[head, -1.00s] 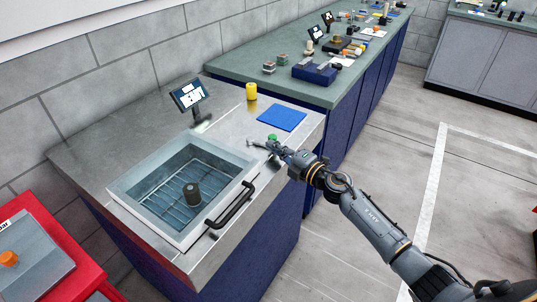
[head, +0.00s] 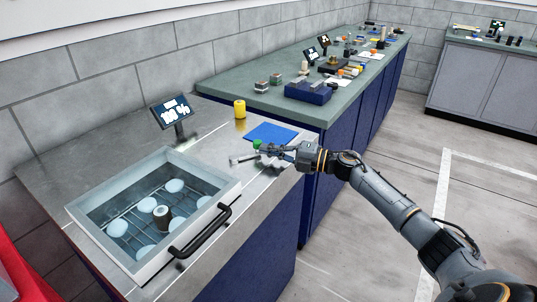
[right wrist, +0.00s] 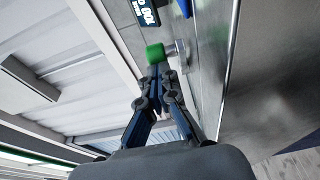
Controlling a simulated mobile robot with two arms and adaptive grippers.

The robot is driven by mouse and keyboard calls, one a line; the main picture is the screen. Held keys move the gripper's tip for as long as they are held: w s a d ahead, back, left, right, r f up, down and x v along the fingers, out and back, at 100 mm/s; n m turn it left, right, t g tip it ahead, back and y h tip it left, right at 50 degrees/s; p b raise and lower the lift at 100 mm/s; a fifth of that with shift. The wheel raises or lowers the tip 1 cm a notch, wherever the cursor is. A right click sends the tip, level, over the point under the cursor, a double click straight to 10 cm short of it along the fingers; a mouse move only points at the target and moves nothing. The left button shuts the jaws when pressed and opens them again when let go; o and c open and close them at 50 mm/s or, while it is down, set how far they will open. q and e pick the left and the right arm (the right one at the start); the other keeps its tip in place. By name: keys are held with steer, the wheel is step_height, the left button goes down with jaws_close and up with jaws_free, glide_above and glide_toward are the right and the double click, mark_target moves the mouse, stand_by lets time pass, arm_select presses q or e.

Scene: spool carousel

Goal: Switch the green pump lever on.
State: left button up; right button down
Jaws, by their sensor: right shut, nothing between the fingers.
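The green pump lever's knob (head: 257,144) is on the steel counter's right part, close to the blue mat. In the right wrist view the green knob (right wrist: 155,53) sits on a metal shaft just beyond my fingertips. My right gripper (head: 262,155) is at the lever, shut with nothing in it; in the right wrist view my fingertips (right wrist: 158,72) are together just below the knob. I cannot tell whether they touch it. My left gripper is not in view.
An open basin (head: 85,207) with a black handle (head: 200,232) holds a dark cylinder (head: 162,216) and several pale round patches. A small screen (head: 172,112) reads about 100 %.

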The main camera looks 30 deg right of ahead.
steer(key=shift+w+d, duration=0.15)
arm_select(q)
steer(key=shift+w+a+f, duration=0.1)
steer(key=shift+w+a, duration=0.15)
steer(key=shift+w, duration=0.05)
arm_select(e)
steer(key=shift+r, duration=0.1)
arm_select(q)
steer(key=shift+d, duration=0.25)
arm_select(e)
steer(key=shift+w+d+r, duration=0.1)
steer(key=shift+d, duration=0.05)
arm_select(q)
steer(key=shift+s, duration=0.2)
arm_select(e)
steer(key=shift+d, duration=0.1)
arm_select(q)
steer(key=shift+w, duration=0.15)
arm_select(e)
steer(key=v, duration=1.1)
steer(key=shift+s, duration=0.5)
steer(key=shift+f, duration=0.25)
